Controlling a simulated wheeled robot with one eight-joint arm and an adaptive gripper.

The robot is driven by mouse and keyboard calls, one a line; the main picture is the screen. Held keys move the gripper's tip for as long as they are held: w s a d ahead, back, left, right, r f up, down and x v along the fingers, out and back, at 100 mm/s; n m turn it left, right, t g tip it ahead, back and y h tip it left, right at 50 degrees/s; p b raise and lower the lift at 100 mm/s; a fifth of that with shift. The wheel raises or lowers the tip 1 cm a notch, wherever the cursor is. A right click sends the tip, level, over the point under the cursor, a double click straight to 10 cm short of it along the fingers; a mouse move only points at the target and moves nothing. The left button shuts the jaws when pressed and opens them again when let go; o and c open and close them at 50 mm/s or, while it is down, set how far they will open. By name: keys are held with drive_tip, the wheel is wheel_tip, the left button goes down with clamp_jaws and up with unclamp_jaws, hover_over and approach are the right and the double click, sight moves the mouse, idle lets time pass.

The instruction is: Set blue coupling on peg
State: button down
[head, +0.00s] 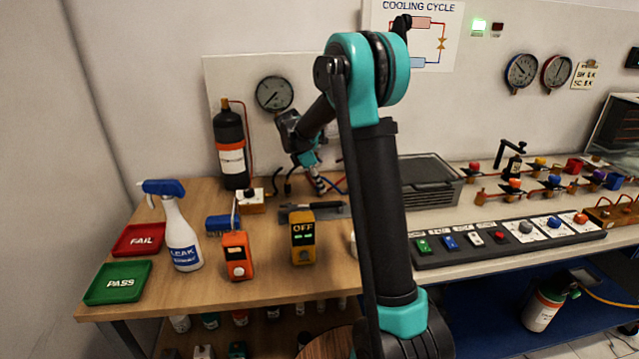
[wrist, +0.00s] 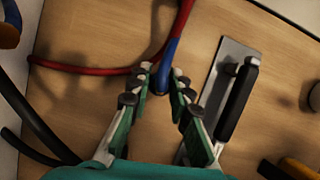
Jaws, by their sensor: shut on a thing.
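My gripper (wrist: 163,88) points down over the wooden bench in the wrist view. Its two green-padded fingers are closed around the lower end of a blue hose piece (wrist: 169,62), which I take as the blue coupling. The coupling's tip is partly hidden between the fingertips. In the head view my gripper (head: 319,187) is low over the back of the bench, and the coupling is too small to make out there. I cannot pick out the peg for certain in either view.
A metal plate with a black handle (wrist: 218,92) lies just right of my gripper. A red hose (wrist: 85,68) crosses left of it. A black bottle (head: 230,150) and gauge (head: 274,94) stand behind. The yellow meter (head: 303,245), orange meter (head: 237,256) and spray bottle (head: 181,235) stand in front.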

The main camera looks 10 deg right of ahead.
drive_tip(key=shift+f, duration=0.2)
idle(0.6)
drive_tip(key=c, duration=1.6)
unclamp_jaws()
drive_tip(key=shift+o, duration=0.8)
drive_tip(key=o, duration=0.4)
drive_tip(key=shift+o, duration=0.2)
drive_tip(key=shift+r, duration=0.1)
drive_tip(key=v, duration=1.1)
drive_tip(key=shift+r, duration=0.4)
drive_tip(key=shift+s+a, duration=0.1)
